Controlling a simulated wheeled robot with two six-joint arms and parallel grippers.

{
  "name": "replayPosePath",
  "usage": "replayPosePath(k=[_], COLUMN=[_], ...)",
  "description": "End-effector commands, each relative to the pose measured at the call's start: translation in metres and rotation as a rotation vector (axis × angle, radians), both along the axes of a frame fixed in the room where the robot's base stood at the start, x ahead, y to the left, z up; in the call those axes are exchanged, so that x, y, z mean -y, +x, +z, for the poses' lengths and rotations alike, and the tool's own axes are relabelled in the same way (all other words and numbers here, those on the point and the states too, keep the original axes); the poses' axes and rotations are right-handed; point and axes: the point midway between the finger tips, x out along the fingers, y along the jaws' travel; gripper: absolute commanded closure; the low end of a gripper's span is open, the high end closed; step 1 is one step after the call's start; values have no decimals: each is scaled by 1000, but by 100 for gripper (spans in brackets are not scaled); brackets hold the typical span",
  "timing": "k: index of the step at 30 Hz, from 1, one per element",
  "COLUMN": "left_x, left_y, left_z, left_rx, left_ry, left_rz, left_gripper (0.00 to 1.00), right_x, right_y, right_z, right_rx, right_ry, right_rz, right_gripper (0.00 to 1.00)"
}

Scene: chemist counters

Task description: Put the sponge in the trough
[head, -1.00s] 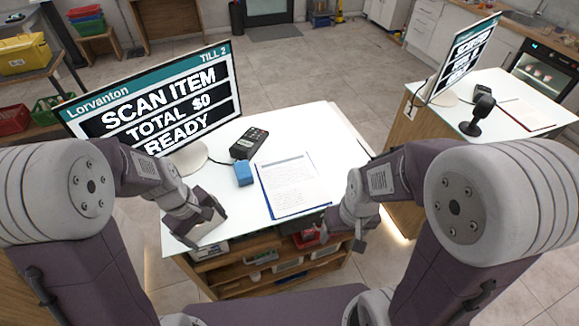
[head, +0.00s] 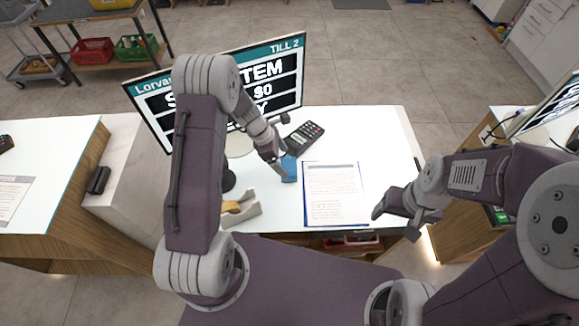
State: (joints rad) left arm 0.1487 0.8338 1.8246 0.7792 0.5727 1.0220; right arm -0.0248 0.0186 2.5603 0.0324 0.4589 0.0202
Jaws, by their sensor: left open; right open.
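A small blue block (head: 289,168), which looks like the sponge, stands on the white counter left of the clipboard. My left gripper (head: 281,145) is open just above and beside it, partly covering it; I cannot tell whether they touch. A beige angled piece (head: 247,212), possibly the trough, sits near the counter's front edge with a yellow piece (head: 231,207) against it. My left arm partly covers that area, so its shape is unclear. My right gripper (head: 396,222) is open and empty near the counter's front right.
A clipboard with paper (head: 335,192) lies mid-counter. A card terminal (head: 304,137) is behind the blue block. The till screen (head: 285,78) stands at the back left, partly behind my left arm. The counter (head: 389,138) is clear at the back right.

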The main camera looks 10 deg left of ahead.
Motion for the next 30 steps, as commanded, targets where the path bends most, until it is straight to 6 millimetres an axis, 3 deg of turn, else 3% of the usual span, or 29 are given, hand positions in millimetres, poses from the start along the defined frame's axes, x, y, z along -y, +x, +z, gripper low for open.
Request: replayPosePath(k=[6,15,21,22,27,30], left_x=[4,20,20,20,20,20], left_y=[0,4,5,5,5,5], left_z=[-10,-53,-55,-55,-55,-55], left_rx=[-1,0,2,1,1,1], left_ry=[1,2,3,3,3,3], left_rz=[-1,-2,-2,-2,-2,-2], left_gripper=[13,13,13,16,57,57], right_x=[0,0,0,0,0,0], right_y=[0,0,0,0,0,0], right_z=[4,16,15,15,15,15], right_rx=[0,0,0,0,0,0], right_ry=[0,0,0,0,0,0], right_rz=[0,0,0,0,0,0], right_gripper=[26,26,26,26,26,26])
